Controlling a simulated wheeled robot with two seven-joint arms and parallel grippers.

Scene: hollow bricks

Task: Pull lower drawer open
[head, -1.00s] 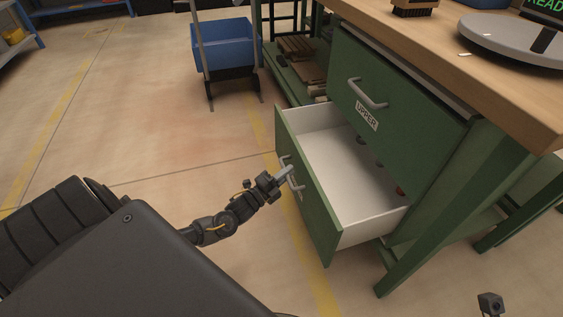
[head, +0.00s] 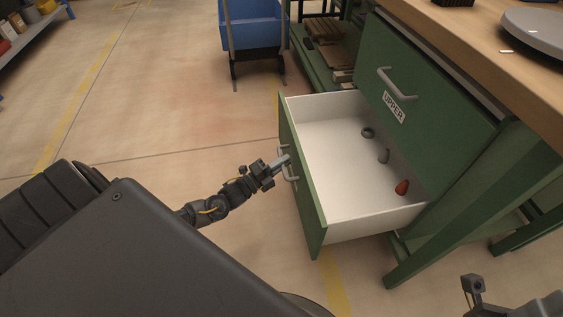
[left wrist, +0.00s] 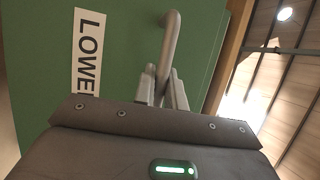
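The lower drawer (head: 303,190) has a green front and white inside, and it stands well out from the green cabinet. Its grey bar handle (head: 290,170) is on the front. My left gripper (head: 283,161) is at this handle. In the left wrist view its fingers (left wrist: 162,88) are on either side of the handle bar (left wrist: 170,45) and look closed on it, next to a LOWER label (left wrist: 88,50). The upper drawer (head: 425,100) is shut. Part of my right arm (head: 475,287) shows at the lower right; its fingertips are not clearly seen.
In the lower drawer lie a dark ring-like piece (head: 368,132), a grey piece (head: 383,156) and a red piece (head: 402,187). The wooden worktop (head: 470,45) is above the cabinet. A blue bin cart (head: 255,28) stands behind. Floor left of the drawer is clear.

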